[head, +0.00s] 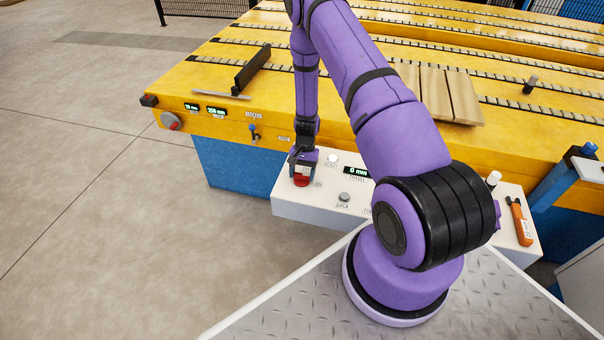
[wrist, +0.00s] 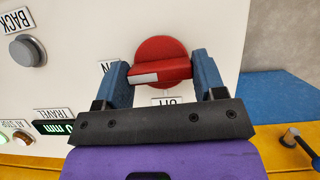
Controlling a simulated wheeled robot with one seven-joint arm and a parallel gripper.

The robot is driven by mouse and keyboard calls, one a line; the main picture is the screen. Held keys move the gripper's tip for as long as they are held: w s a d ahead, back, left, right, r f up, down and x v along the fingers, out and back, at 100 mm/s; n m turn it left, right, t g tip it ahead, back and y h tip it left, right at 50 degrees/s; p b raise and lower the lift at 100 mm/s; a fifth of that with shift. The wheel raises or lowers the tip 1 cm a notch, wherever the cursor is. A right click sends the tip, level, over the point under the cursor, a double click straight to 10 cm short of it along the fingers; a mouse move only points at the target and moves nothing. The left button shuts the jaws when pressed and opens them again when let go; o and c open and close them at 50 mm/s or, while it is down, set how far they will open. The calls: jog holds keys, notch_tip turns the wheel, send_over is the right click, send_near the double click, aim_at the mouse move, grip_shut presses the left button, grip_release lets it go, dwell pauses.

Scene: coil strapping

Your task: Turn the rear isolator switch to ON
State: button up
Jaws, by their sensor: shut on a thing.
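The isolator switch is a red rotary knob (wrist: 163,50) with a raised handle bar on the white panel. My gripper (wrist: 160,68) is shut on this bar, one blue finger at each end. A white stripe on the bar points left in the wrist view, towards the side with the ON label (wrist: 108,66). The OFF label (wrist: 165,101) is partly hidden below the bar. In the head view the red knob (head: 301,181) is at the left end of the panel, under my gripper (head: 302,168), which partly hides it.
The white control panel (head: 290,208) also carries a grey BACK button (head: 345,197), a white button (head: 333,159) and a travel display (head: 355,171). The yellow table (head: 350,150) is behind it. An orange tool (head: 520,222) lies at the panel's right end.

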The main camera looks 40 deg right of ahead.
jog(key=shift+m, duration=0.3)
dwell(0.4)
jog(key=o, duration=0.9)
jog(key=v, duration=1)
jog(key=shift+d+r, duration=0.2)
jog(key=shift+r, duration=0.15)
jog(key=shift+w+r, duration=0.1)
